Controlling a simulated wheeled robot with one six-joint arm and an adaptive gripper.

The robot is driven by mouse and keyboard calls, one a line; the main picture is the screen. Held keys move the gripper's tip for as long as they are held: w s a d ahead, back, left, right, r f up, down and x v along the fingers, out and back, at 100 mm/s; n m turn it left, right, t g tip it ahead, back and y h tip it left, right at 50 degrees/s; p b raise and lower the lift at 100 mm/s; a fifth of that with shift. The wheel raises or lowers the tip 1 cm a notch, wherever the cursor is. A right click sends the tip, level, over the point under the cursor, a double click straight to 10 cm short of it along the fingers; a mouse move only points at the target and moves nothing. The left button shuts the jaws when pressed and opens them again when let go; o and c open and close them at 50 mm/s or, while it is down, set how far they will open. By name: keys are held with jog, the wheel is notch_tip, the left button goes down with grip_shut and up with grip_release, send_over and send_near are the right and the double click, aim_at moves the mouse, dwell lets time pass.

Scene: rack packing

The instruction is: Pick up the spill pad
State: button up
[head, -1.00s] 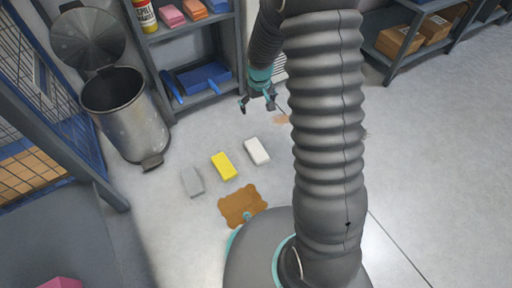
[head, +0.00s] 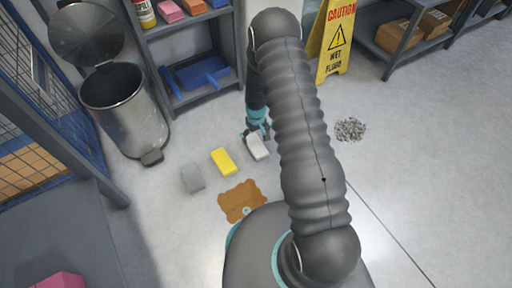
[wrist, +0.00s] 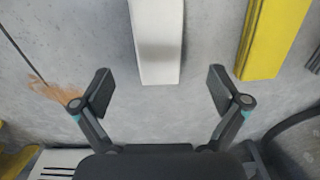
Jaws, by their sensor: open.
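Three block-shaped pads lie apart on the floor: a white pad (head: 258,149), a yellow pad (head: 223,161) and a grey pad (head: 193,178). No label shows which is the spill pad. My gripper (head: 257,133) is low at the far end of the white pad, partly covering that end in the head view. In the wrist view my gripper (wrist: 160,91) is open and empty, its fingers spread wider than the white pad (wrist: 158,40). The pad's near end lies just ahead of the gap between them. The yellow pad (wrist: 272,38) is to the right.
A brown spill (head: 241,201) lies near my base. A metal bin (head: 125,110) stands at left, beside a shelf with a blue dustpan (head: 200,74). A yellow caution sign (head: 336,42) and grey debris (head: 351,130) are at right. A faint orange stain (wrist: 55,92) shows at wrist-view left.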

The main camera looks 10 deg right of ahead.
aim_at(256, 145)
jog(key=shift+w+d+f+b, duration=0.1)
jog(key=shift+f+b, duration=0.15)
jog(key=shift+f, duration=1.65)
jog(key=shift+w+f+b, duration=0.1)
jog(key=shift+f+b, duration=0.15)
jog(key=shift+f, duration=1.6)
jog(key=c, duration=1.2)
